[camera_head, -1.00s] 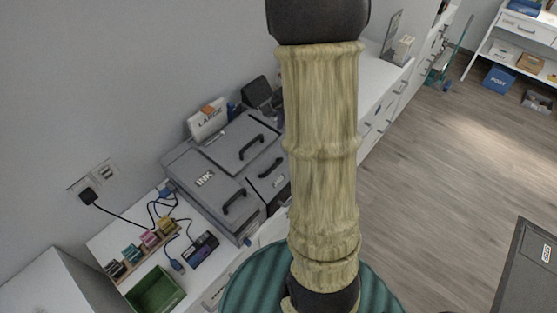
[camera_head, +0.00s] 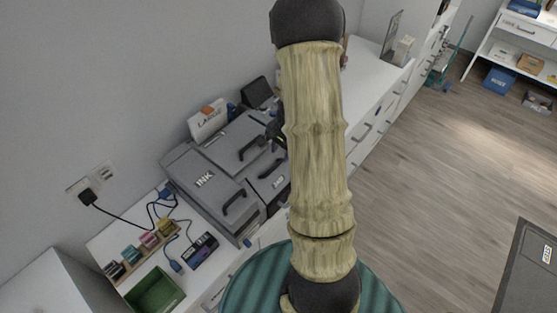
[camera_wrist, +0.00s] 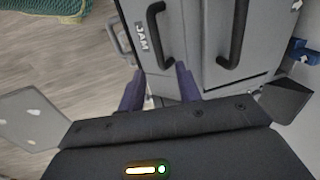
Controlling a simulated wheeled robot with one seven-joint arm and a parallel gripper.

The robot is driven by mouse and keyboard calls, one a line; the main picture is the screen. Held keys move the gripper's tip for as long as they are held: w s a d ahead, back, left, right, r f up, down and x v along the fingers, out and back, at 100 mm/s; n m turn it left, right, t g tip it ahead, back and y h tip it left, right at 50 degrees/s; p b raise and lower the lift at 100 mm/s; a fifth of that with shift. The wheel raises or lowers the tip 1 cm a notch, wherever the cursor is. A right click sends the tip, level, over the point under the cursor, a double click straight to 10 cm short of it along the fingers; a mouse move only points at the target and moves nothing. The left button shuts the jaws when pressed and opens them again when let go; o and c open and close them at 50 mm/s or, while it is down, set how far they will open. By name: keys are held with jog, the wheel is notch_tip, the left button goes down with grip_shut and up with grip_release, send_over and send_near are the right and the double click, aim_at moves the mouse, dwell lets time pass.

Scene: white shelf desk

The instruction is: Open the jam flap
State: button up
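The jam flap (camera_wrist: 180,60) is a grey panel on the printer, marked JAM, with a black bar handle (camera_wrist: 158,25). It looks shut in the wrist view. In the head view the jam flap (camera_head: 268,185) shows left of my arm, which hides part of the printer's right side. My gripper (camera_wrist: 160,88) is open in the wrist view, its two dark purple fingers apart with nothing between them. Its fingertips point at the flap, below the handle in the picture; whether they touch the panel I cannot tell.
The printer's ink cover (camera_head: 200,190) and another black handle (camera_wrist: 235,35) are close by. A grey drawer handle (camera_wrist: 115,38) lies beside the flap. Ink bottles (camera_head: 150,240), cables and a green bin (camera_head: 155,292) stand at the desk's left end.

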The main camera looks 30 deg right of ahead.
aim_at(278, 163)
jog(key=f, duration=0.3)
jog(key=w+f, duration=0.1)
jog(key=f, duration=0.1)
jog(key=shift+a+f, duration=0.15)
jog(key=shift+a, duration=0.05)
grip_shut()
